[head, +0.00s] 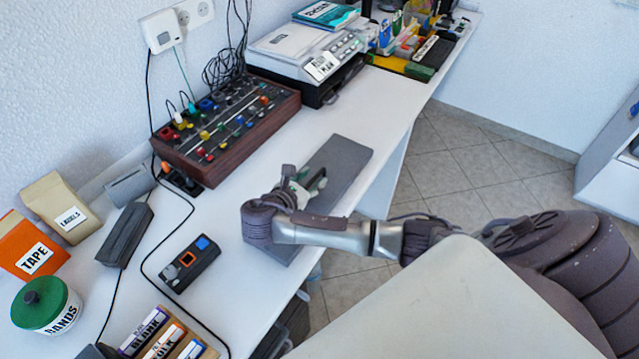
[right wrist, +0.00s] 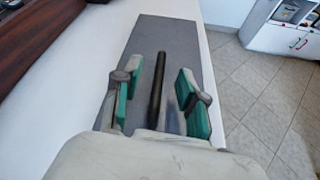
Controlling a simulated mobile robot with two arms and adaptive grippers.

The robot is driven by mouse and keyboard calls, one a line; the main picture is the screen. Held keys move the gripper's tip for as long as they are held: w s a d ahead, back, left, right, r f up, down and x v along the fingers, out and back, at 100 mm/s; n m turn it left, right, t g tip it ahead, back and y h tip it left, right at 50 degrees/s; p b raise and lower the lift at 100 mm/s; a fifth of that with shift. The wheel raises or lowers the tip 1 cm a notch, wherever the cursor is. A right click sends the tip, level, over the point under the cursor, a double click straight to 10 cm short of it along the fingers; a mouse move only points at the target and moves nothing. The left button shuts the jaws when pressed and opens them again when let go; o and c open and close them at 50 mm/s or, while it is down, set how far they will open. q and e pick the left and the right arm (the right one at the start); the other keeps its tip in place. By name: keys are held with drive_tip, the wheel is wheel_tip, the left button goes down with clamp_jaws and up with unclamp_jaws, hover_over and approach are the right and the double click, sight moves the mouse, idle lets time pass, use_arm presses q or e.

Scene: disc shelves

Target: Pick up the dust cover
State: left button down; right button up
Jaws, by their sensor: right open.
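A flat grey panel, which looks like the dust cover (head: 345,158), lies on the white table near its right edge. In the right wrist view the grey panel (right wrist: 165,40) fills the middle, and a dark upright bar like a handle (right wrist: 157,85) stands out from it. My right gripper (head: 303,184) is over the panel, and my wrist hides part of it. In the right wrist view the right gripper (right wrist: 160,98) is open, with its green-padded fingers on either side of the bar and gaps on both sides. My left gripper is not in view.
A mixer panel with coloured knobs (head: 228,132) stands left of the grey panel. A small black box with buttons (head: 190,264) and a cable lie nearer. A turntable-like device (head: 305,55) stands behind. The table edge (head: 402,125) drops off to the right.

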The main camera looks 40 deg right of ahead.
sight(315, 177)
drive_tip(key=x, duration=0.4)
drive_tip(key=shift+f, duration=0.1)
clamp_jaws()
